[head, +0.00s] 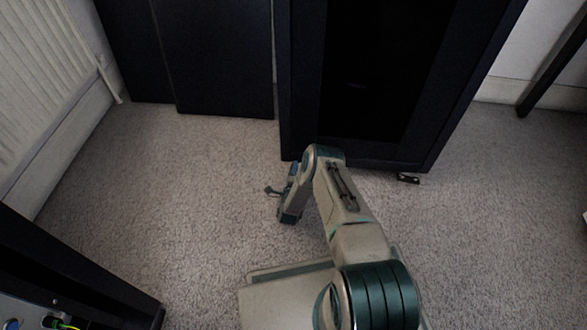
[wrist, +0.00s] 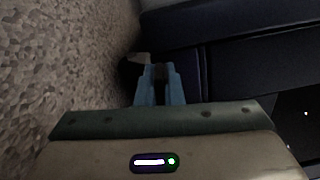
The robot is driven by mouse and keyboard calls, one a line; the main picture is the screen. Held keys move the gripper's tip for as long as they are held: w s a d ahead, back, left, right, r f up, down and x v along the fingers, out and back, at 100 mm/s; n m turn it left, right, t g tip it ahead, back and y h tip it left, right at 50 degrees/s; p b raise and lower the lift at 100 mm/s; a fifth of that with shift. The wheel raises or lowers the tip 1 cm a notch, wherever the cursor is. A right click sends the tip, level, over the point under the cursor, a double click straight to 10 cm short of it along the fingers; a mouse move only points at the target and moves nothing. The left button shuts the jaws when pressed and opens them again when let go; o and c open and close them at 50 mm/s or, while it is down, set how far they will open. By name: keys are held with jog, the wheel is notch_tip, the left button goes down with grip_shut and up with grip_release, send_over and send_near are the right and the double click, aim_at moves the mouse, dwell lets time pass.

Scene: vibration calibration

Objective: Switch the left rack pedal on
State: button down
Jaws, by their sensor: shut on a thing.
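The black rack (head: 440,145) stands on the carpet at the upper middle of the head view. My gripper (head: 292,170) is low, at the rack's front left corner. In the wrist view, its blue fingers (wrist: 161,82) are close together, shut on a small dark piece (wrist: 160,72) that I take for the left rack pedal. Most of this piece is hidden by the fingers, and I cannot tell its tilt. A similar small dark pedal (head: 408,179) sticks out at the rack's front right foot.
Dark cabinets (head: 225,60) stand at the back left, beside a white radiator (head: 50,70). A black case with cables (head: 60,270) is at the lower left. Carpet (head: 170,190) is clear left of the gripper. A dark leg (head: 555,70) is at the right.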

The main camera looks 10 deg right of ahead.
jog(key=n, duration=0.2)
jog(key=f+n, duration=0.1)
jog(key=n, duration=0.1)
jog(key=shift+a+f, duration=0.1)
jog(key=shift+a, duration=0.05)
jog(key=c, duration=1.6)
grip_release()
jog(key=shift+o, duration=0.2)
jog(key=shift+s+a+p, duration=0.15)
jog(key=shift+s+p, duration=0.15)
jog(key=shift+s, duration=0.1)
jog(key=p+v, duration=0.5)
jog(key=v, duration=0.7)
jog(key=shift+s+a, duration=0.1)
jog(key=shift+s, duration=0.4)
